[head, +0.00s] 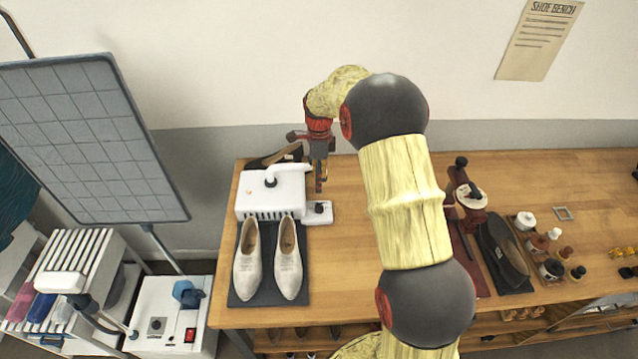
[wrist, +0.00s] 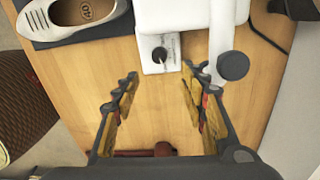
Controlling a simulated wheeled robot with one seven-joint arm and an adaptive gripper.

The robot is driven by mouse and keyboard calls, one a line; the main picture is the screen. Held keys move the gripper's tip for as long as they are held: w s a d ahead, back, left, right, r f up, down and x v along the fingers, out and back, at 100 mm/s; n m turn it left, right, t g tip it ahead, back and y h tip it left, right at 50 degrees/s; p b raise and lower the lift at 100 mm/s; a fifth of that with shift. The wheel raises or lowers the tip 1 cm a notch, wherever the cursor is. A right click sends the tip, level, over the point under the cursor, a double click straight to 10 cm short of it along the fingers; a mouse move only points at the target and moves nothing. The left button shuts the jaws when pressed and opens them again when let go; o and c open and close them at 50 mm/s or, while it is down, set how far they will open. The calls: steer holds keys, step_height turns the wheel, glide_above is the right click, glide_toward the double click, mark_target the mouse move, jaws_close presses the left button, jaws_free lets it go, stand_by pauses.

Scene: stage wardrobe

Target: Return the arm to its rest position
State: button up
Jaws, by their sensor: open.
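My arm reaches from the bottom of the head view up and over the wooden bench, then bends left. My gripper (head: 320,185) points down over the back of the bench, just right of a white machine (head: 270,195). In the wrist view my gripper (wrist: 158,92) has its two fingers wide apart, with bare wood between them. Nothing is held. The machine's low front block with a black knob (wrist: 159,55) lies just beyond the fingertips in that view.
A pair of pale shoes (head: 287,262) stands on a dark mat (head: 268,298) before the machine. Right of my arm are a dark red stand (head: 463,190), a dark shoe (head: 504,250) and small bottles (head: 526,221). A grey gridded board (head: 90,140) stands left of the bench (head: 345,265).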

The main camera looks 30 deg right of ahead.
stand_by(0.5)
steer(key=s+a+r+n+t+b, duration=0.2)
steer(key=s+a+r+n, duration=0.2)
steer(key=s+n, duration=0.3)
steer(key=s+a+r+n+t+b, duration=0.2)
steer(key=s+a+r+n, duration=0.2)
steer(key=s, duration=1.1)
steer(key=s+a+r+n+t+b, duration=0.2)
steer(key=s+a+r+n, duration=0.3)
steer(key=s+r+n, duration=0.3)
steer(key=shift+s+r+n, duration=0.3)
steer(key=shift+s+n, duration=1.7)
steer(key=shift+n, duration=0.2)
